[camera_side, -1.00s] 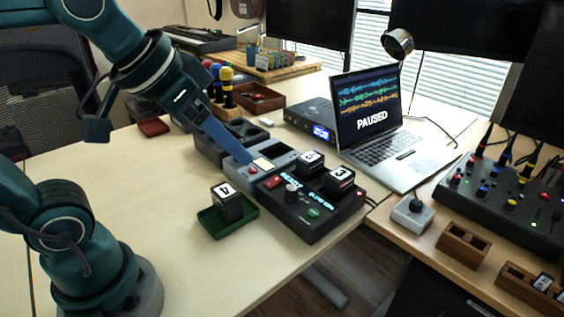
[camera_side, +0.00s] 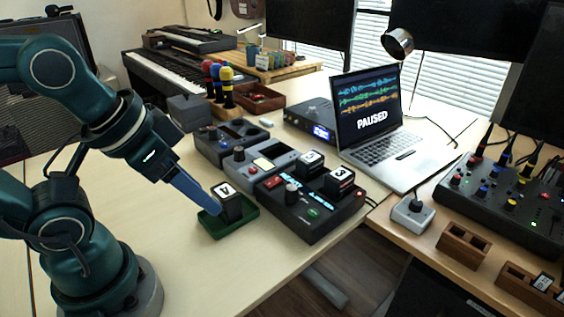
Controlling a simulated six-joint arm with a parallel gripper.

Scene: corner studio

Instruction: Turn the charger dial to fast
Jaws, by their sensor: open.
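The black charger (camera_side: 322,228) sits on the table in the middle, with a lit display and a green button. Its dial is a dark round knob (camera_side: 291,193) near the left edge; I cannot read where it points. Two black battery blocks stand in it, one marked 3 (camera_side: 340,181) and another (camera_side: 310,161) behind. A third block (camera_side: 230,203), with a white label, stands in a green tray (camera_side: 236,227) left of the charger. My gripper (camera_side: 212,207) is open, its blue fingers pointing down-right, tips close beside this block. I cannot tell whether they touch it.
Behind the charger are a grey device (camera_side: 262,167) with a red knob and another grey unit. A laptop (camera_side: 375,130) reading PAUSED stands at the back right. A small grey box with a knob (camera_side: 412,213) sits at the right. The table in front is clear.

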